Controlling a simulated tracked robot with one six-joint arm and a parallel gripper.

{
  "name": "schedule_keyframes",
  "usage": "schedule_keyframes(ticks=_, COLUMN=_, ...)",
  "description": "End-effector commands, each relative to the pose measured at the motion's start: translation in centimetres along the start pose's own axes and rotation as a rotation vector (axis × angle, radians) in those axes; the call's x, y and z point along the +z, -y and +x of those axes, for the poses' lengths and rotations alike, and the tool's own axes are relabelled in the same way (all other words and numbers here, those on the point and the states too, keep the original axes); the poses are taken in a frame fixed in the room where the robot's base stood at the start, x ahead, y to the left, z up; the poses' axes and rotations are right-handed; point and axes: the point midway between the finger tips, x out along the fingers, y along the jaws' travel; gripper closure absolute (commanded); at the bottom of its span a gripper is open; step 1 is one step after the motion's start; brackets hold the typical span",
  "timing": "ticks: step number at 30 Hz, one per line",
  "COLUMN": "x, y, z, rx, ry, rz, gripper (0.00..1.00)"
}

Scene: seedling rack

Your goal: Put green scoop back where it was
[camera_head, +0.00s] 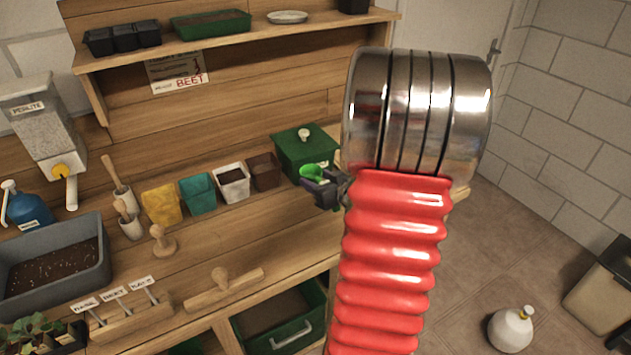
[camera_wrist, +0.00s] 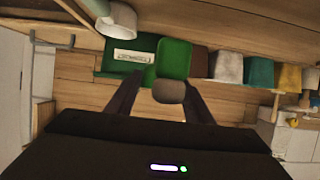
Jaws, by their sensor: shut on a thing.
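The green scoop (camera_head: 312,172) is held in my gripper (camera_head: 325,190), just in front of the green lidded box (camera_head: 301,143) at the right end of the bench. In the wrist view the scoop (camera_wrist: 174,58) shows between the two dark fingers of my gripper (camera_wrist: 164,88), its grey-brown end (camera_wrist: 168,92) toward my palm. The green box (camera_wrist: 114,60) with a pale label lies behind it there. I cannot tell whether scoop and box touch. My arm covers the bench's right end in the head view.
A brown pot (camera_head: 263,171), a white pot (camera_head: 232,183), a teal pot (camera_head: 198,193) and a yellow pot (camera_head: 161,204) stand in a row left of the box. A wooden tamper (camera_head: 224,288) lies near the front edge.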

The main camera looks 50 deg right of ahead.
Motion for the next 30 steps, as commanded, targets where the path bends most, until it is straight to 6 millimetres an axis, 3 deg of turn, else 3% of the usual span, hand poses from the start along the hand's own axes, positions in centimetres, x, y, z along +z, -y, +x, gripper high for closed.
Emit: schedule_keyframes(ticks=30, x=6.1, y=0.0, z=2.5, rx=-0.001, ry=0.001, rz=0.001, gripper=0.79)
